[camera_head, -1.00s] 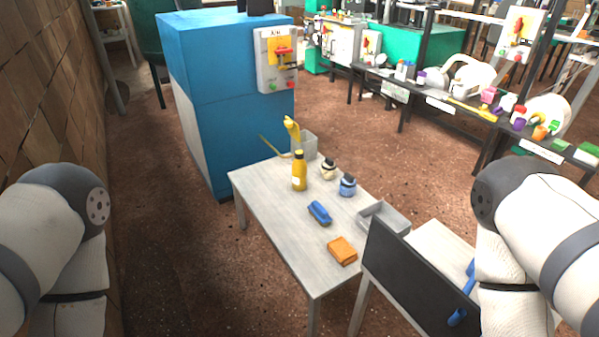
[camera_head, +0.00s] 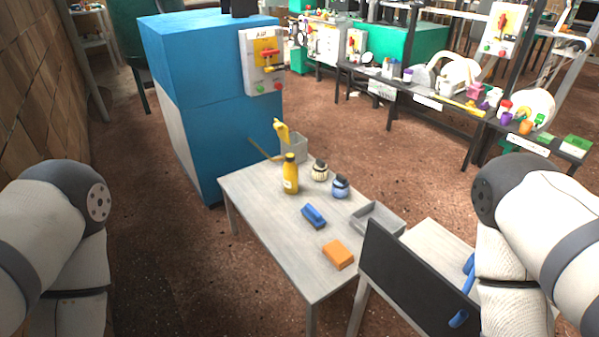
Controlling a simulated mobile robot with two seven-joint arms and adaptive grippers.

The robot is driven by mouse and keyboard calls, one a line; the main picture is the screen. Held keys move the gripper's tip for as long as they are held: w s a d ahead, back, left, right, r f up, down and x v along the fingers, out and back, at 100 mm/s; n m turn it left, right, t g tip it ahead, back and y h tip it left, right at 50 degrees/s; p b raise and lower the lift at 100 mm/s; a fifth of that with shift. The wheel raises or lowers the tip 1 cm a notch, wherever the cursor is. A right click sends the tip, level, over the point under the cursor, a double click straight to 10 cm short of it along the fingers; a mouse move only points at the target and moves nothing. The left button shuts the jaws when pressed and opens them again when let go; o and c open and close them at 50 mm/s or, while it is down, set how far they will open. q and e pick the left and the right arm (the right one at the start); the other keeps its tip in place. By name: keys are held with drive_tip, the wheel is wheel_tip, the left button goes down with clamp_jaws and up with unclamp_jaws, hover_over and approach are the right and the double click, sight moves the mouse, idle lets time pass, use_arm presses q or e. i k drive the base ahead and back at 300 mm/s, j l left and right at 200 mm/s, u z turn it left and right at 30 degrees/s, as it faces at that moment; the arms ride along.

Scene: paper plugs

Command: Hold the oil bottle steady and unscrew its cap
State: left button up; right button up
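The oil bottle looks to be the yellow bottle (camera_head: 290,177) standing upright on the grey table (camera_head: 262,215). It has a pale label and a dark cap (camera_head: 290,157) on top. Both of my arms show at the left and right edges of the head view, but neither gripper is in the picture. Nothing of mine touches the bottle.
Close to the bottle stand a grey bin (camera_head: 294,148) with a yellow item, a cream jar (camera_head: 320,171) and a blue jar (camera_head: 340,188). A blue brush (camera_head: 313,216), an orange block (camera_head: 338,255) and a grey tray (camera_head: 378,217) lie nearer. A blue cabinet (camera_head: 225,120) stands behind the table.

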sight(290, 170)
drive_tip(key=i+j+z, duration=0.45)
drive_tip(key=j, duration=0.2)
drive_tip(key=i+j+z, duration=0.3)
drive_tip(key=j+z, duration=0.15)
drive_tip(key=j, duration=0.3)
drive_tip(key=i+j+z, duration=0.2)
drive_tip(key=j+z, duration=0.3)
drive_tip(key=j, duration=0.35)
drive_tip(key=j+z, duration=0.45)
drive_tip(key=j, duration=0.4)
drive_tip(key=k+j+z, duration=0.1)
drive_tip(key=j+z, duration=0.35)
drive_tip(key=j, duration=0.45)
drive_tip(key=i+j+z, duration=0.15)
drive_tip(key=j, duration=0.4)
drive_tip(key=j+z, duration=0.2)
drive_tip(key=j, duration=0.3)
drive_tip(key=i, duration=0.05)
